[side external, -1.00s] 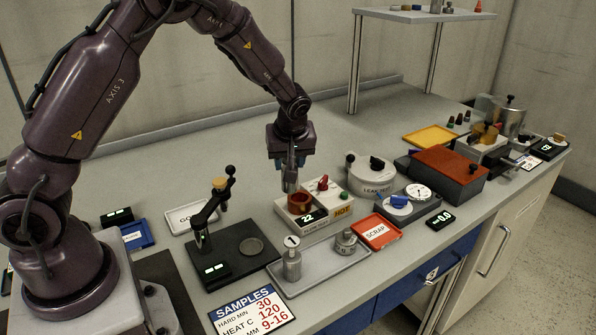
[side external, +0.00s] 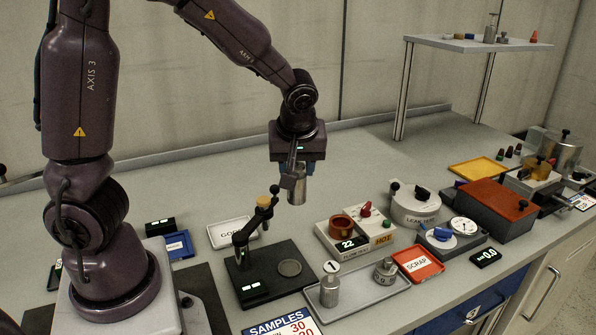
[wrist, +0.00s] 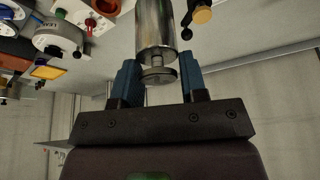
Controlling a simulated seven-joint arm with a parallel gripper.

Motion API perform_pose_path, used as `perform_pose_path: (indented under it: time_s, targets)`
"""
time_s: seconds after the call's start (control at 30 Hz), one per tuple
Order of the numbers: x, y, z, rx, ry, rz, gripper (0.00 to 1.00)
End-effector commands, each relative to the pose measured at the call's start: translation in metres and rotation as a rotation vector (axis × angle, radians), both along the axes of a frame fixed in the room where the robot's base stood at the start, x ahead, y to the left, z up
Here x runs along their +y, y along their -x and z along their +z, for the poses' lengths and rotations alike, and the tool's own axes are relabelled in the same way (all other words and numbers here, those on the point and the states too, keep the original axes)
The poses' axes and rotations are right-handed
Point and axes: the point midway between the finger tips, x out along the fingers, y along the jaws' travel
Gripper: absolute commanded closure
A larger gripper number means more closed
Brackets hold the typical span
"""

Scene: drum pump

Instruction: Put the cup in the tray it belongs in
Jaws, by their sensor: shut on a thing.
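A silver metal cylinder, the cup (side external: 297,190), hangs from my gripper (side external: 297,170) above the bench. The wrist view shows the cup (wrist: 156,30) upside down in the picture, between the blue fingers of my gripper (wrist: 158,82), which are shut on it. A white tray with lettering starting "GO" (side external: 216,240) lies on the bench to the lower left of the cup, its label partly hidden by the black stand. A red tray marked SCRAP (side external: 436,269) lies to the right. A small blue tray (side external: 188,253) lies at the left, its label unreadable.
A black gauge stand (side external: 262,262) stands in front of the white tray. A grey tray (side external: 350,302) holds metal weights. A yellow tray (side external: 462,166) lies farther back.

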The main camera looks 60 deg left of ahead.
Motion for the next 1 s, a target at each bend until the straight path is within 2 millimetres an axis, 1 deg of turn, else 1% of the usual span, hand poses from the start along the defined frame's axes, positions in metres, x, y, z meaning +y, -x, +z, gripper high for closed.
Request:
perform_pose_path:
  time_s: [0.1, 0.23, 0.27, 0.37, 0.47, 0.5, 0.57, 0.6, 0.67, 0.7, 0.8, 0.9, 1.0]
  targets:
    - [0.0, 0.0, 0.005, -0.002, 0.001, -0.001, 0.89]
    - [0.0, -0.002, 0.007, -0.001, -0.001, -0.006, 0.89]
    - [0.0, -0.004, 0.006, -0.001, -0.001, -0.012, 0.89]
    - [-0.003, -0.021, 0.006, 0.0, -0.002, -0.067, 0.89]
    - [-0.011, -0.053, 0.002, 0.0, -0.002, -0.179, 0.89]
    - [-0.017, -0.069, -0.002, 0.001, -0.001, -0.239, 0.89]
    - [-0.027, -0.095, -0.01, 0.0, 0.002, -0.339, 0.89]
    - [-0.035, -0.113, -0.017, 0.002, 0.003, -0.406, 0.89]
    - [-0.047, -0.137, -0.03, 0.001, 0.006, -0.51, 0.89]
    - [-0.056, -0.153, -0.039, 0.002, 0.006, -0.575, 0.89]
    - [-0.077, -0.188, -0.064, 0.001, 0.007, -0.73, 0.89]
    - [-0.094, -0.215, -0.086, 0.0, 0.007, -0.853, 0.89]
    - [-0.106, -0.235, -0.104, -0.001, 0.005, -0.944, 0.89]
